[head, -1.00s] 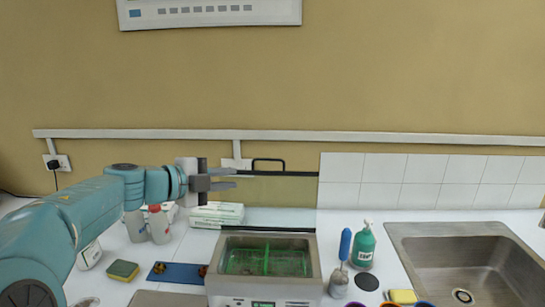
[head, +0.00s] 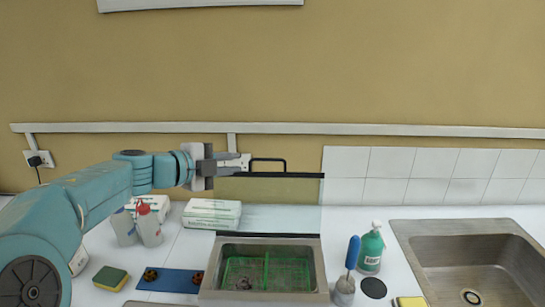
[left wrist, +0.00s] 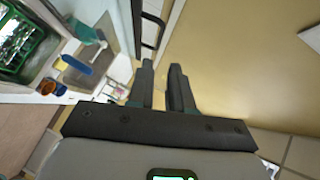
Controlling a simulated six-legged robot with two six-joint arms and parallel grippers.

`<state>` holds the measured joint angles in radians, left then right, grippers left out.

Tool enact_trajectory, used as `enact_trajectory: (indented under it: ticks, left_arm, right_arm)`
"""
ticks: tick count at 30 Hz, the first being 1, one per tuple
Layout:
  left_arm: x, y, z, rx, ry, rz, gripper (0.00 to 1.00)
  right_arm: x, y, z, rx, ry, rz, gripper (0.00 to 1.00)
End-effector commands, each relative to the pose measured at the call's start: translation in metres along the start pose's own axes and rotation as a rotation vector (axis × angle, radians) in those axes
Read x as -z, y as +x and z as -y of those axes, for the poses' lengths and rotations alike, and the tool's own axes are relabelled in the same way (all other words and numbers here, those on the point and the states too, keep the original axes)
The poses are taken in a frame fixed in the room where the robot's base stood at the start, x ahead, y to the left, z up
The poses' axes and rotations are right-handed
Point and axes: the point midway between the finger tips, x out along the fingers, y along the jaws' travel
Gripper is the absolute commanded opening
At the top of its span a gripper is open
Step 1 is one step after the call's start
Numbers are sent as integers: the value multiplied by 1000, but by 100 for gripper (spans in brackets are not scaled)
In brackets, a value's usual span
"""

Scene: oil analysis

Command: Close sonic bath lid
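The sonic bath (head: 208,283) is a steel box with a green basket (head: 265,273) inside. Its clear lid (head: 290,190) stands open and upright behind the tank, with a dark top edge and a black handle (head: 268,160) on top. My left gripper (head: 245,163) is at the left end of the handle, about level with it, fingers pointing right. In the left wrist view its two fingers (left wrist: 163,75) are parted by a narrow gap with nothing between them. The handle (left wrist: 154,32) shows just beyond the fingertips there. My right gripper is in neither view.
Right of the bath stand a blue-handled brush (head: 353,255), a green bottle (head: 371,252) and a sink (head: 420,255). To the left are white boxes (head: 212,213), bottles (head: 148,225), a blue tray (head: 170,281) and a sponge (head: 110,278). The wall is close behind.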

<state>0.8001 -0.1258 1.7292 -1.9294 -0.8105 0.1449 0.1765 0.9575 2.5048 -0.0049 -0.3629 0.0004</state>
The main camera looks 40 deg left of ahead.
Motion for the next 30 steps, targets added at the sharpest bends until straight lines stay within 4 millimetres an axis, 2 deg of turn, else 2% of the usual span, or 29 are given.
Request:
enact_trajectory:
  ticks: [9,16,22,30]
  left_arm:
    - [2,76,-1,-4,-3,-4,20]
    - [0,121,0,-3,-2,-2,20]
    - [-2,138,0,-2,-1,1,20]
    - [-2,140,0,-1,-1,1,20]
  right_arm:
    - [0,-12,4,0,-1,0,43]
    - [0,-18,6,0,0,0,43]
    - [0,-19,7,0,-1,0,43]
    - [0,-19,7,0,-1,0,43]
